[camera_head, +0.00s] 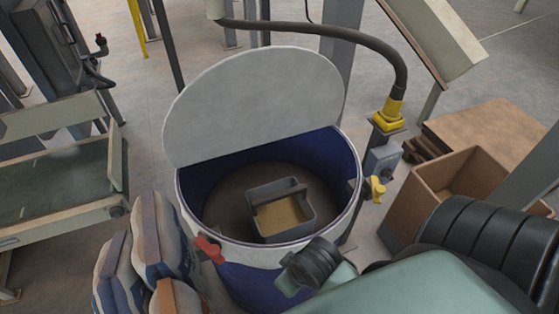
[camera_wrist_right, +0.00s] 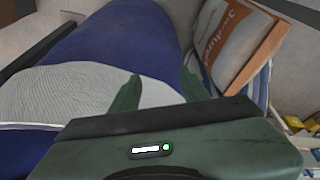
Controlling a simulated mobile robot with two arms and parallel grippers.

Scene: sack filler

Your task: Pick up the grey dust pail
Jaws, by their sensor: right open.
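The grey dust pail (camera_head: 282,232) sits inside the drum (camera_head: 352,215) in the head view. It is a rectangular tub with a dark handle bar across its top and tan material inside. The drum is blue inside with a white rim, and its round pale lid (camera_head: 255,100) stands tilted up at the back. My right arm comes in at the lower right, in front of the drum. In the wrist view my right gripper (camera_wrist_right: 160,74) has its two green fingers apart, with nothing between them. It is near the blue drum side (camera_wrist_right: 120,40), outside the drum and apart from the pail.
Filled sacks (camera_head: 160,240) stand at the drum's left front; one sack (camera_wrist_right: 225,45) shows in the wrist view. A red clamp (camera_head: 208,248) and a yellow handle (camera_head: 377,188) sit at the drum's rim. A cardboard box (camera_head: 440,185) is on the right. A dark hose (camera_head: 330,30) arches behind.

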